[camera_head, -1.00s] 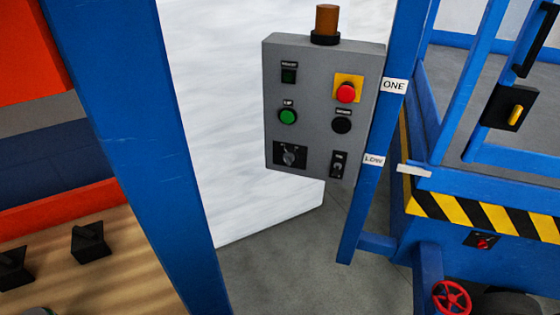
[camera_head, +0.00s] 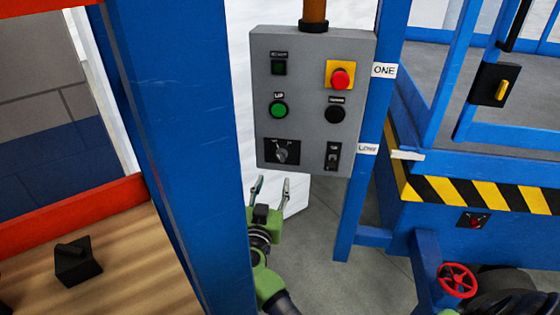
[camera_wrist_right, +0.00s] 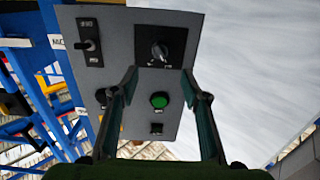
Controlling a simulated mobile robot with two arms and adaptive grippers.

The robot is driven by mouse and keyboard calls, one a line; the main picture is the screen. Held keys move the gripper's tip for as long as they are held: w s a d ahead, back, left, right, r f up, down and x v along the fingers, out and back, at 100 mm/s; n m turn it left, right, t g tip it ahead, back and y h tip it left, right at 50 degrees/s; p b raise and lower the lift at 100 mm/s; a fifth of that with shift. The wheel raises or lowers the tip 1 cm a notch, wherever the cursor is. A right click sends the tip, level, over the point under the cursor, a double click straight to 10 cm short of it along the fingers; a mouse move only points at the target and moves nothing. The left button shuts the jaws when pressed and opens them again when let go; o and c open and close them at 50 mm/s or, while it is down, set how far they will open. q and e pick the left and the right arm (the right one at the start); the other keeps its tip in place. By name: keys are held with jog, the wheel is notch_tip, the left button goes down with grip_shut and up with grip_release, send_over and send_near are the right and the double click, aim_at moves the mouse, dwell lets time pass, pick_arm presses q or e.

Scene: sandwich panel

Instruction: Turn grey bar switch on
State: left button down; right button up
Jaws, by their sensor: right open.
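A grey control panel (camera_head: 312,100) hangs beside a blue post. At its lower left is a rotary switch with a grey bar knob on a black plate (camera_head: 282,152); the knob is tilted. A small toggle switch (camera_head: 333,156) on a black plate sits at the lower right. My right gripper (camera_head: 272,183) is open and empty, pointing up just below the rotary switch. In the right wrist view the grey bar knob (camera_wrist_right: 160,51) lies beyond the open fingertips (camera_wrist_right: 160,76), with a gap that I cannot measure. The toggle (camera_wrist_right: 88,45) is to its left.
A green button (camera_head: 279,110), a black button (camera_head: 335,113) and a red button on yellow (camera_head: 340,78) are on the panel. A wide blue post (camera_head: 185,150) stands left of my right gripper. A thinner blue post (camera_head: 365,170) stands right of the panel.

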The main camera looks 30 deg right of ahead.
aim_at(280, 159)
jog(key=b+x, duration=0.1)
jog(key=x, duration=1.1)
jog(key=shift+w+d+f, duration=0.1)
jog(key=shift+w+d, duration=0.1)
jog(key=c, duration=1.1)
